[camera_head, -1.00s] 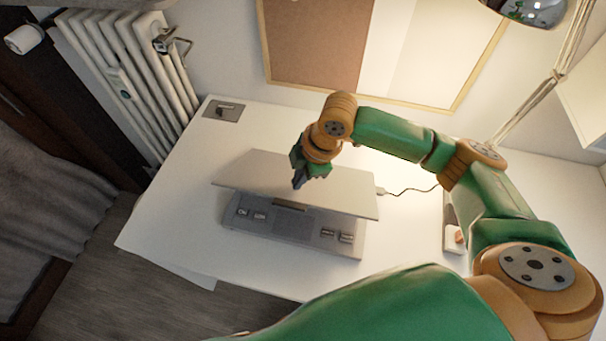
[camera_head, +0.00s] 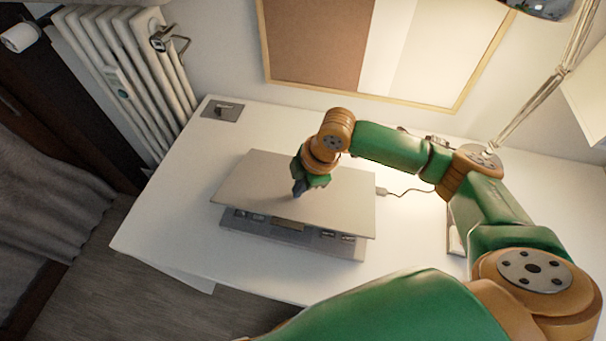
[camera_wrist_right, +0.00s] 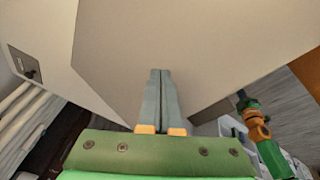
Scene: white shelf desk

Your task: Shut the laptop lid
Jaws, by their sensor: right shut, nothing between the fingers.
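The laptop (camera_head: 290,238) lies on the white desk. Its pale lid (camera_head: 255,190) is tilted low over the base, with a gap along the front edge where part of the keyboard side still shows. My right gripper (camera_head: 298,192) is shut and empty, pointing down at the top of the lid near its middle; I cannot tell for sure whether the tips touch it. In the right wrist view the shut fingers (camera_wrist_right: 161,75) lie in front of the broad lid surface (camera_wrist_right: 200,40).
The white desk (camera_head: 170,215) is clear left of the laptop. A cable (camera_head: 410,190) runs right from the laptop. A grey desk socket plate (camera_head: 222,110) is at the back left. A lamp arm (camera_head: 545,90) stands at right, and a radiator (camera_head: 130,75) is behind left.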

